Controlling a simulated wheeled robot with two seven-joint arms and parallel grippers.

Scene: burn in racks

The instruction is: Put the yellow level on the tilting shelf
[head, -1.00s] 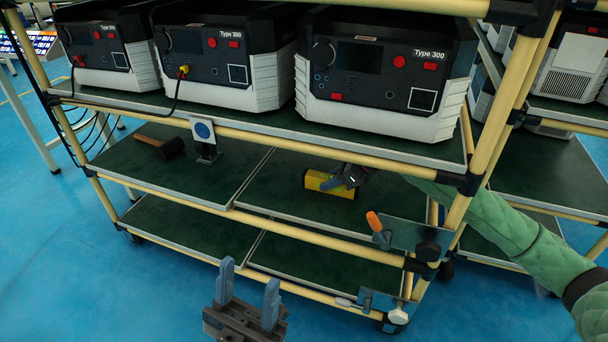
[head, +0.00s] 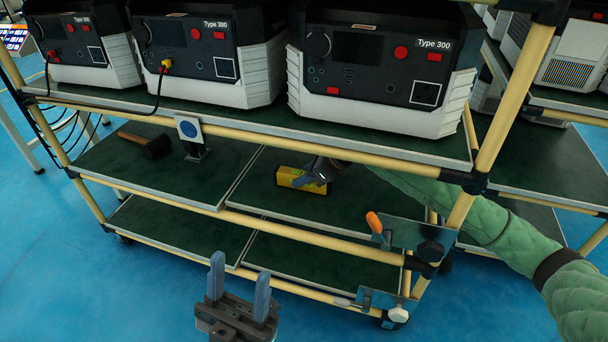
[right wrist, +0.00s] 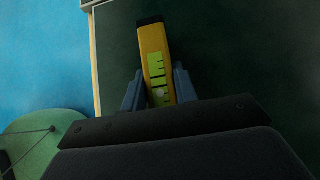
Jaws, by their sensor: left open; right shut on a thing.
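The yellow level (head: 291,177) is over the right half of the rack's middle shelf (head: 262,200). My right gripper (head: 318,177) is shut on it, with the arm coming in from the right. In the right wrist view the level (right wrist: 154,45) sticks out ahead between the two blue fingers of my right gripper (right wrist: 159,88), above dark green board. I cannot tell whether the level touches the shelf. My left gripper (head: 239,289) is open and empty in front of the rack. Which shelf tilts is not clear; an orange-handled lever (head: 375,222) is at the right post.
A hammer (head: 148,143) lies on the left half of the middle shelf, beside a blue-dot sign (head: 190,130). Type 300 units (head: 385,75) fill the shelf above. The bottom shelf (head: 310,262) is empty. Yellow rails and posts (head: 505,95) frame the rack.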

